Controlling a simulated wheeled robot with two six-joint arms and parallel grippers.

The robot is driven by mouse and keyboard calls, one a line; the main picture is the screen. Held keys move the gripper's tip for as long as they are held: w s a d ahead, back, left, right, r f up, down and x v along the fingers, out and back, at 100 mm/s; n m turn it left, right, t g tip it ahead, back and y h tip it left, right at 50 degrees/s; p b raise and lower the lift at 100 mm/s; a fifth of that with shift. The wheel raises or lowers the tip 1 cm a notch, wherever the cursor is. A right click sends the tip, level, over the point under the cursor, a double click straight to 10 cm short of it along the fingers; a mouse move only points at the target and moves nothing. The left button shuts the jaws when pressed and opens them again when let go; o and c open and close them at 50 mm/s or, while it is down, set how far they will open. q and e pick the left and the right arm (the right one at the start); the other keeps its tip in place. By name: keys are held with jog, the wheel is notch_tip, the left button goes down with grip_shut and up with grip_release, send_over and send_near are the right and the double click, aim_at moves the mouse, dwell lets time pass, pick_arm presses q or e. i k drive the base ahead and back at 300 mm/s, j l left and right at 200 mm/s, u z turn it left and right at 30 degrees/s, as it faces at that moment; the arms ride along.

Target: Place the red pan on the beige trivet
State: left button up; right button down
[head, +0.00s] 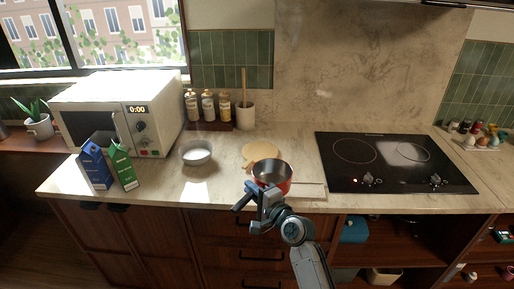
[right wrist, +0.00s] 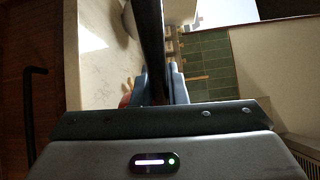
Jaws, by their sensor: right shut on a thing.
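The red pan (head: 285,181) is at the front of the counter, upright, with a grey inside. The beige trivet (head: 259,149) lies flat just behind it, and the pan hides its front edge. I cannot tell whether the pan touches the counter or the trivet. My right gripper (head: 247,199) is at the pan's front left side. In the right wrist view its fingers are shut on a dark bar (right wrist: 151,45), which looks like the pan's handle. My left gripper is not in view.
A glass bowl (head: 197,153) stands left of the trivet, with blue (head: 95,165) and green (head: 123,166) cartons farther left by the microwave (head: 115,110). A black cooktop (head: 390,165) is on the right. A utensil crock (head: 245,116) and jars stand behind.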

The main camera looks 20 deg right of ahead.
aim_at(252, 160)
jog(key=i+j+z, duration=0.1)
jog(key=i, duration=0.85)
